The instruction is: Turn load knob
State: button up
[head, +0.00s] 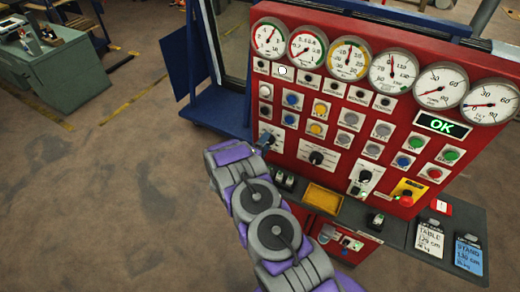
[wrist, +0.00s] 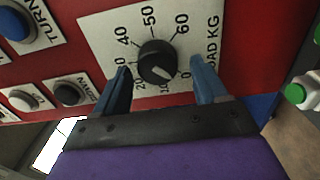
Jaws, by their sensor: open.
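The load knob (wrist: 157,62) is black and round, on a white plate (wrist: 105,30) with a number scale and the words LOAD KG. In the wrist view, my gripper (wrist: 160,75) is open. One blue-grey finger is on the left of the knob and one on the right, with a visible gap on each side. I cannot tell whether the fingertips reach past the knob's face. In the head view, my gripper (head: 265,141) is at the lower left of the red panel and seems to hide the load knob.
The red panel (head: 345,95) carries several gauges, buttons and another black knob (head: 317,157). A green OK display (head: 441,125) is on the right. A dark shelf with a yellow tray (head: 323,199) juts out below. Open floor (head: 110,190) lies to the left.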

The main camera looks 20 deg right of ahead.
jog(key=v, duration=1.7)
jog(key=shift+a, duration=0.2)
jog(key=shift+s, duration=0.1)
